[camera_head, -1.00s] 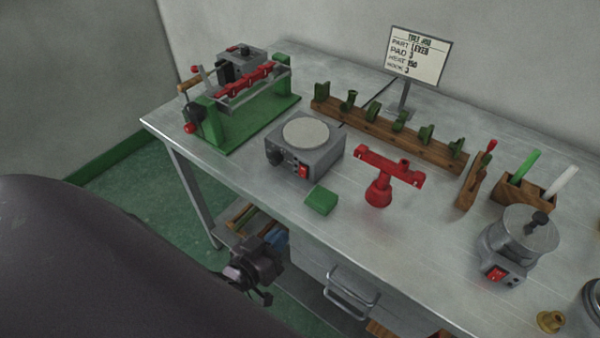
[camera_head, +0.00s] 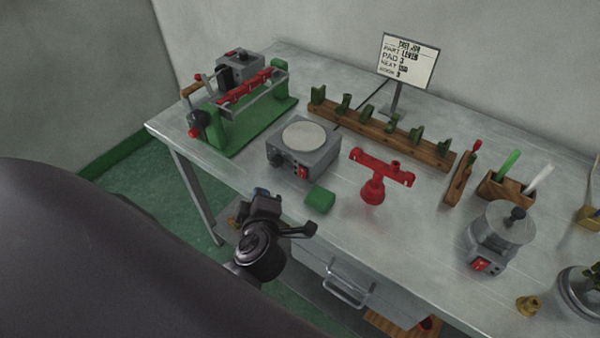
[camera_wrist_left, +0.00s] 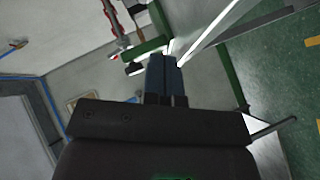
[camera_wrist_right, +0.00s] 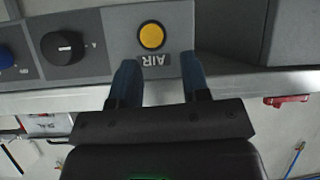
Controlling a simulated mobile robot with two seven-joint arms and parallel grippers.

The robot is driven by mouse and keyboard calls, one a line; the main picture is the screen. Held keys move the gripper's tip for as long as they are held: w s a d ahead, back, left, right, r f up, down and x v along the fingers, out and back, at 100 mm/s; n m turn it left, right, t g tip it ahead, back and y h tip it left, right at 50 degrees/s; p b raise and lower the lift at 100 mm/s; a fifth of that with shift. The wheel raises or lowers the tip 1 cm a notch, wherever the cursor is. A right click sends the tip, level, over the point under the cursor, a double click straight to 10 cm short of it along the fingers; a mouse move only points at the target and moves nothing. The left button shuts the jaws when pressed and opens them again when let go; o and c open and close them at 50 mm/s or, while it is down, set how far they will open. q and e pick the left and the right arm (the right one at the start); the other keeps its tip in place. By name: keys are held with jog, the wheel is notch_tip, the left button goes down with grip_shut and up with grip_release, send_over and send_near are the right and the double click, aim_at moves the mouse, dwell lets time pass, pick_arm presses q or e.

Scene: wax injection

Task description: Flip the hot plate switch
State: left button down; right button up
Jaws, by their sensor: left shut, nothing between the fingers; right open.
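The hot plate (camera_head: 304,150) is a grey box with a pale round top, near the table's front edge in the head view. Its red switch (camera_head: 303,173) is on the front face, with a dark knob left of it. My left gripper (camera_head: 263,193) is shut and empty, in front of the table edge, below and left of the switch and apart from it. Its shut fingers also show in the left wrist view (camera_wrist_left: 166,72). My right gripper (camera_wrist_right: 160,82) is open and empty in the right wrist view, by a panel with a yellow AIR button (camera_wrist_right: 151,36). It is out of the head view.
A green pad (camera_head: 320,198) lies in front of the hot plate, with a red stand (camera_head: 374,185) right of it. A green-based machine (camera_head: 240,115) stands left. A wooden rack (camera_head: 385,130) is behind. A grey pot (camera_head: 495,240) with its own red switch stands right. A drawer handle (camera_head: 345,290) juts below.

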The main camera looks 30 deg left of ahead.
aim_at(302, 172)
pick_arm(q)
jog(key=shift+s+d+f+n+g+h, duration=0.15)
jog(key=shift+d+f+g+h, duration=0.3)
jog(key=shift+g, duration=0.1)
jog(key=shift+s+d+f+n+g+h, duration=0.1)
jog(key=shift+d+f+n+g+h, duration=0.05)
jog(key=shift+d+f+g+h, duration=0.35)
pick_arm(e)
jog(key=shift+s+d+f, duration=0.1)
jog(key=shift+s+f, duration=0.05)
jog(key=shift+s, duration=0.35)
pick_arm(q)
jog(key=shift+a+r, duration=0.1)
pick_arm(e)
jog(key=shift+w, duration=0.1)
pick_arm(q)
jog(key=w, duration=0.2)
jog(key=w+b, duration=0.1)
jog(key=w, duration=0.2)
jog(key=w+b, duration=0.1)
jog(key=w, duration=0.1)
jog(key=shift+w+d+f, duration=0.15)
jog(key=shift+d+f, duration=0.15)
jog(key=shift+f, duration=0.1)
jog(key=shift+w, duration=0.6)
jog(key=shift+w+f, duration=0.1)
jog(key=shift+w, duration=0.05)
pick_arm(e)
jog(key=f, duration=0.3)
jog(key=shift+s, duration=0.35)
